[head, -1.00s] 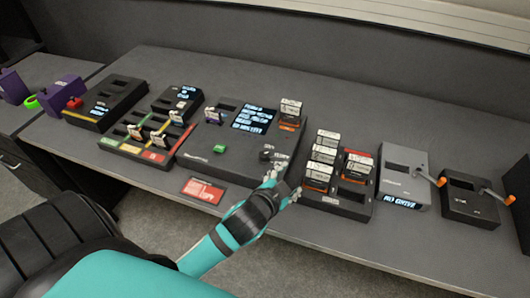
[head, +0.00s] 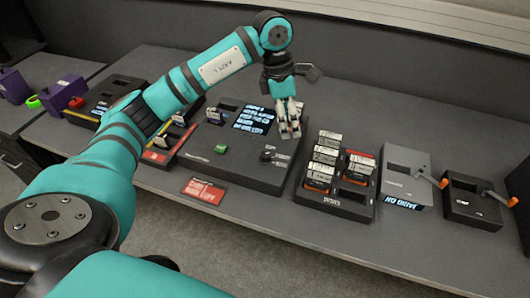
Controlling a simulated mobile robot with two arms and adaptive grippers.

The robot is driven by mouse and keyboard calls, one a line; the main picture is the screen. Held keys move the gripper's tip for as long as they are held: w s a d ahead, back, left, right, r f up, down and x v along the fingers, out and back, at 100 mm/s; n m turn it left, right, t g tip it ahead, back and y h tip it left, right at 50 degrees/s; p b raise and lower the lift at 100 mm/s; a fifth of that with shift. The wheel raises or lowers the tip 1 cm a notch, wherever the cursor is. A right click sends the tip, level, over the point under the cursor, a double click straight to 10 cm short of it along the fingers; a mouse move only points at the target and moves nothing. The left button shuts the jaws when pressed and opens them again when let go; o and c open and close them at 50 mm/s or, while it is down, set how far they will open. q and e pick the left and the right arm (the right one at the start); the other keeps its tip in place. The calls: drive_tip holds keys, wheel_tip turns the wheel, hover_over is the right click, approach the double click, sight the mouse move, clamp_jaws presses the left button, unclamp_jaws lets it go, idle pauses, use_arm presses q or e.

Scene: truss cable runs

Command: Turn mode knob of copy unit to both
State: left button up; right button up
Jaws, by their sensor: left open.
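The copy unit (head: 235,165) is a dark grey box in the middle of the bench in the head view. It has a lit blue-and-white text screen (head: 253,119) and a green button (head: 221,149). A small dark knob (head: 267,156) sits near its front right corner; its setting is too small to read. My left gripper (head: 290,132) points down over the right side of the unit, behind and right of the knob. It is open and appears empty. It hides the unit's back right corner. My right gripper does not show.
A rack of labelled cartridges (head: 335,200) stands right of the unit. A red sign (head: 204,191) lies in front. Purple items (head: 63,91) stand at the far left.

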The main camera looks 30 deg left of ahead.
sight(265, 154)
use_arm(q)
drive_tip(key=a+r+y, duration=0.2)
drive_tip(key=a+y, duration=0.1)
drive_tip(key=a, duration=0.4)
drive_tip(key=shift+n+g, duration=0.3)
drive_tip(key=shift+n, duration=0.1)
drive_tip(key=f+p, duration=0.1)
drive_tip(key=f, duration=0.4)
drive_tip(key=f+p, duration=0.1)
drive_tip(key=f, duration=0.5)
drive_tip(key=f+p, duration=0.1)
drive_tip(key=f, duration=0.5)
drive_tip(key=shift+s+d, duration=0.3)
drive_tip(key=shift+s, duration=0.1)
drive_tip(key=shift+c, duration=0.3)
